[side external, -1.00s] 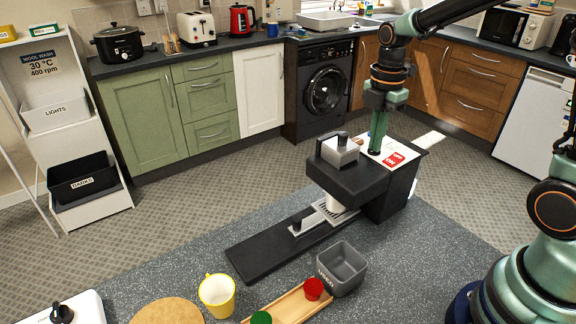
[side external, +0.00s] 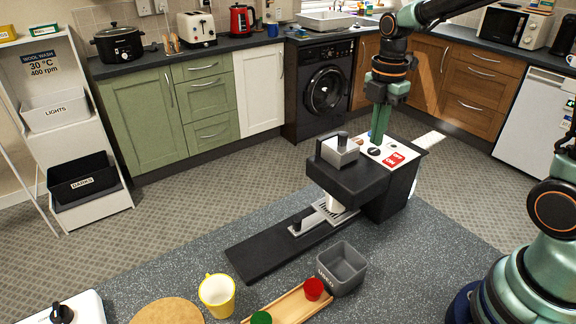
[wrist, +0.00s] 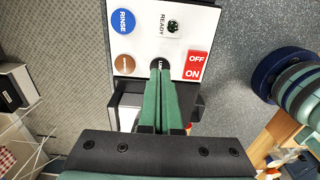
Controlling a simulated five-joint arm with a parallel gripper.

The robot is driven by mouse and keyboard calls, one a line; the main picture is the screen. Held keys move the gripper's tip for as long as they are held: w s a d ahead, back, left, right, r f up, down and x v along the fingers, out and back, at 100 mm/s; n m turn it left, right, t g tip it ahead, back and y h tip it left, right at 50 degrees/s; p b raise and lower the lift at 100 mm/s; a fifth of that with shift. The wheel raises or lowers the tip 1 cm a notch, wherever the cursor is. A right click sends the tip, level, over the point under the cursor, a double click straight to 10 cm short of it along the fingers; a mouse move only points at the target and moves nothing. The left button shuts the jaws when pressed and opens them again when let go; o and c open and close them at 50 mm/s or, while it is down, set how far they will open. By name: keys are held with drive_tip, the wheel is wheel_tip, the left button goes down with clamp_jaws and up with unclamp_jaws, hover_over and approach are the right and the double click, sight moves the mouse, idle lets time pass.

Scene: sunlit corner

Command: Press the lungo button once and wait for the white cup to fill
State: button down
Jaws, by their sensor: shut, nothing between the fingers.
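The black coffee machine (side external: 350,180) stands on the grey speckled surface. Its white top panel carries a dark round lungo button (side external: 375,151), which is partly covered by my fingertips in the wrist view, where only the start of its label (wrist: 160,64) shows. My gripper (side external: 378,139) is shut and empty, pointing down over the panel just beside this button; it appears clear of it in the side view. The white cup (side external: 336,206) stands under the machine's front on the drip grid, mostly hidden by the machine; its fill level cannot be seen.
Near the lungo button are the red OFF/ON switch (wrist: 196,66), the blue RINSE button (wrist: 123,21), a brown button (wrist: 125,64) and the READY indicator (wrist: 173,26). A grey box (side external: 342,268), yellow mug (side external: 217,294) and wooden tray (side external: 290,306) with red and green capsules lie in front.

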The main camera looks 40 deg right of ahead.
sight(375, 153)
wheel_tip(375, 153, up, 12)
idle(0.3)
idle(0.4)
drive_tip(key=s+a+f+m+t, duration=0.2)
drive_tip(key=s+m, duration=0.2)
drive_tip(key=m, duration=0.5)
drive_tip(key=s+a+f+m+t, duration=0.3)
drive_tip(key=s+m, duration=0.2)
drive_tip(key=m, duration=0.4)
drive_tip(key=shift+f+t, duration=0.2)
drive_tip(key=shift+t, duration=0.1)
